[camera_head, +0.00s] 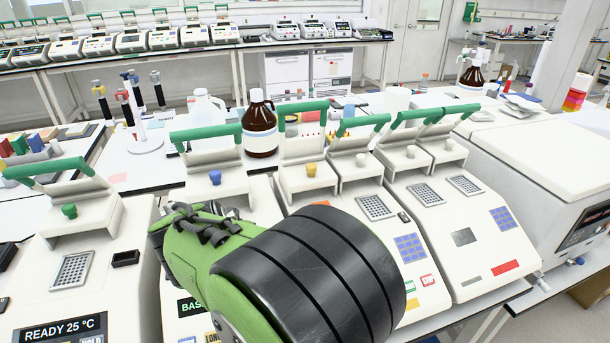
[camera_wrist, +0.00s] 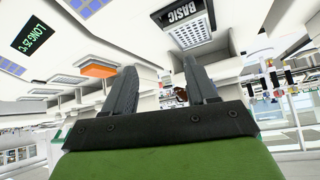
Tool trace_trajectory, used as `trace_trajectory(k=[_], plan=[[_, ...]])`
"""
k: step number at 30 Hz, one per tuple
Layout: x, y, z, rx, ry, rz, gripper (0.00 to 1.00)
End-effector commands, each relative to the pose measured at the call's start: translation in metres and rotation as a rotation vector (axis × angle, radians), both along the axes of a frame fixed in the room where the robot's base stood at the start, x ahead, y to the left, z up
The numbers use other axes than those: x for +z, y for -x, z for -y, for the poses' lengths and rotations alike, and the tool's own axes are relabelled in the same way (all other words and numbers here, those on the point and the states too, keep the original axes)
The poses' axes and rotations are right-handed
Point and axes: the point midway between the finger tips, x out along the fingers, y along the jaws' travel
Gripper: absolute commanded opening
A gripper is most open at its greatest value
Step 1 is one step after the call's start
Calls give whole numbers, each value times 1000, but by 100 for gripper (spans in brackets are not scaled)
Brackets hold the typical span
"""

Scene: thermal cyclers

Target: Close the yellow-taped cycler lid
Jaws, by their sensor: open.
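Several white cyclers stand in a row with their green-handled lids raised. One raised lid (camera_head: 303,148) has a yellow knob (camera_head: 311,170); its lower body is hidden behind my arm. In the head view my arm hides the fingers.
A cycler with a blue knob (camera_head: 215,178) stands left of the yellow-knobbed one, and one with a green knob (camera_head: 69,211) at far left. A brown bottle (camera_head: 260,125) stands behind the row. A large white machine (camera_head: 545,165) stands at the right.

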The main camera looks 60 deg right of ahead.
Motion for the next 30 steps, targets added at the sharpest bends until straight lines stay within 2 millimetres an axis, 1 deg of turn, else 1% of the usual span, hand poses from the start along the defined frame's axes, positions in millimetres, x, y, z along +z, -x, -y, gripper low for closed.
trace_trajectory(k=[1,2,3,4,5,6,9,12,15,17,20,23,30], plan=[[-17,-1,22,-82,50,3,57],[-22,0,37,-134,90,12,57],[-29,1,58,-204,152,24,57],[-34,3,75,-258,207,33,57],[-37,5,91,-308,271,45,57],[-40,8,112,-365,364,58,57],[-38,11,149,-442,583,93,57],[-31,8,167,-455,741,118,57],[-24,6,173,-449,823,132,57],[-21,5,176,-447,839,137,57],[-19,6,187,-451,840,137,57],[-17,7,209,-452,841,136,57],[-17,7,271,-451,838,137,57]])
